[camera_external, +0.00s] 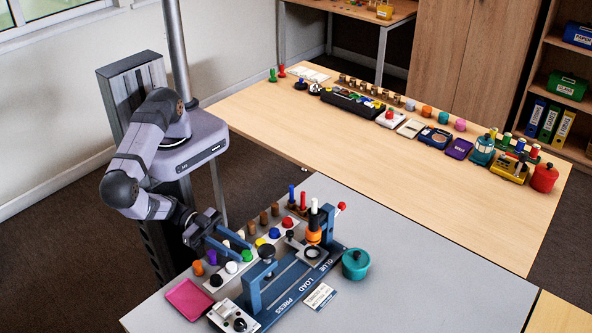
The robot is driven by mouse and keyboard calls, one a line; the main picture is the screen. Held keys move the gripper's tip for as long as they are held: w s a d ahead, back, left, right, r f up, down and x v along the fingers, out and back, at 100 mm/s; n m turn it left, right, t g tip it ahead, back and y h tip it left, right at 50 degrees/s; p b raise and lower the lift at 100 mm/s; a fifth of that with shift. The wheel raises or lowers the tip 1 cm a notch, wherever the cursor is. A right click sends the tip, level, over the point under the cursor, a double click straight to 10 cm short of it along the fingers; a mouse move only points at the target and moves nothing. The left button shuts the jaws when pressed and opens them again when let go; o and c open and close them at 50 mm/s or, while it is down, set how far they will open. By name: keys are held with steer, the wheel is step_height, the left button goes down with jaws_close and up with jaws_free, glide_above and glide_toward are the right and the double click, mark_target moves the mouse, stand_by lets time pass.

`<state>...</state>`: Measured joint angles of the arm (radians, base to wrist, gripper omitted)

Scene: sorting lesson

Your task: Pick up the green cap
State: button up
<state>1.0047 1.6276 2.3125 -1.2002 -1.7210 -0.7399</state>
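The green cap (247,255) sits in a row of coloured caps on the left part of the press station on the grey table. My gripper (241,249) reaches in from the left, with its two blue fingers apart. The fingertips are close beside the green cap. I cannot tell whether they touch it or are level with it. A white cap (231,267) and a black cap (215,280) lie nearer the front. A blue cap (261,242), a yellow cap (274,233) and a red cap (288,222) lie farther back.
The blue press frame (254,291) stands right of the caps. A pink tray (190,300) lies in front and a teal pot (356,263) at right. The grey table (440,270) is clear farther right.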

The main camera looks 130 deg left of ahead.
steer(key=shift+w+a, duration=0.1)
steer(key=shift+w, duration=0.15)
jaws_close()
stand_by(0.4)
step_height(320, 180, up, 10)
steer(key=p, duration=0.9)
